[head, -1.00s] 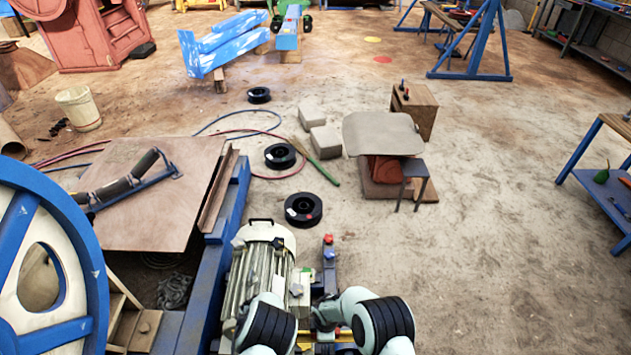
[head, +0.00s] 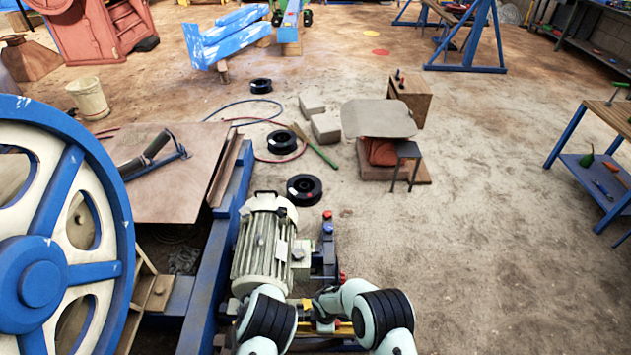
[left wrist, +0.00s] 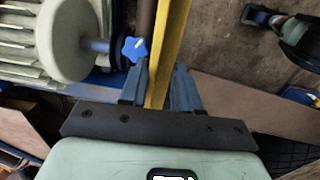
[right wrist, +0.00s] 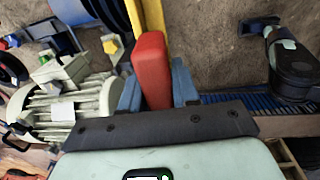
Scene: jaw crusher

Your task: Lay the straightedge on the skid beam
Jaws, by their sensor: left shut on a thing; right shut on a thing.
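The straightedge shows as a yellow bar (head: 343,328) low in the head view, between my two arms. In the left wrist view my left gripper (left wrist: 160,88) is shut on the yellow bar (left wrist: 172,40). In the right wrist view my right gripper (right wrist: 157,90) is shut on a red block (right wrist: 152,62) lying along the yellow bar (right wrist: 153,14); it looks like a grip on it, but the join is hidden. A long blue beam (head: 213,275), apparently the skid beam, runs left of the motor.
A grey-green motor (head: 265,245) stands just ahead of my arms. A large blue and cream flywheel (head: 65,265) is close at left. Black spools (head: 304,189) lie ahead.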

